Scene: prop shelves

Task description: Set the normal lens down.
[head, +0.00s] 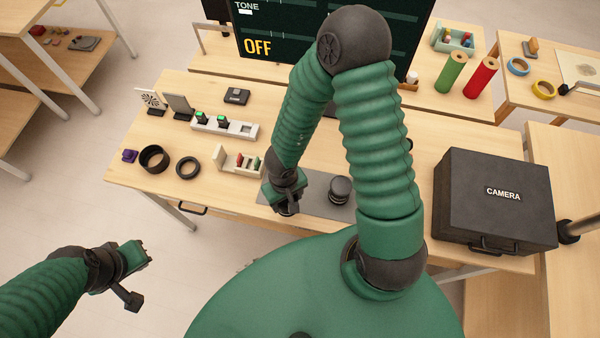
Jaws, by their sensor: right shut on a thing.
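My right gripper (286,205) is low over the left end of a grey mat (310,206) near the front edge of the table. It is shut on a small dark thing, taken as the normal lens, mostly hidden by the fingers and wrist. I cannot tell whether that thing touches the mat. A short dark cylinder like a lens (340,189) stands upright on the mat, to the right of the gripper and apart from it. My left gripper (136,279) is open and empty, off the table at the lower left.
A black camera case (495,200) stands at the right. Black rings (154,158), a slotted wooden rack (238,161) and a white strip with green-lit blocks (225,127) lie left. My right arm hides the table's middle.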

